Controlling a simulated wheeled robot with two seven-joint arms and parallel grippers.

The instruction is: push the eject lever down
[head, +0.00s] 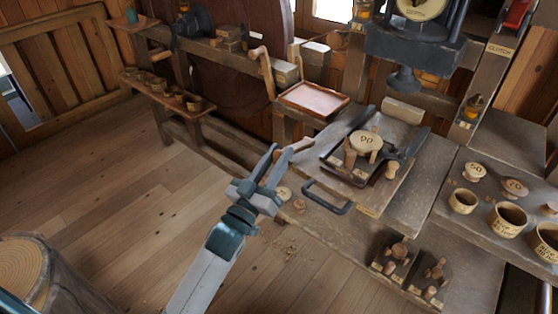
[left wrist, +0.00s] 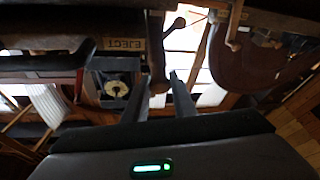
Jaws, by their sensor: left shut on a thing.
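The eject lever (head: 301,145) is a short brown wooden bar that sticks out from the left edge of the bench, at its middle in the head view. In the left wrist view the lever (left wrist: 156,52) hangs beside the EJECT label (left wrist: 122,44), its end between the fingers. My left gripper (head: 281,152) is at the lever's outer end, shut on it. The fingers also show in the left wrist view (left wrist: 155,97). They hide part of the lever's end in the head view. My right gripper is not in view.
A bench fixture holds a round wooden piece marked 90 (head: 366,142). A black loop handle (head: 328,199) juts out just right of my left gripper. A reddish tray (head: 314,99) stands behind. Labelled cups (head: 507,219) stand at right.

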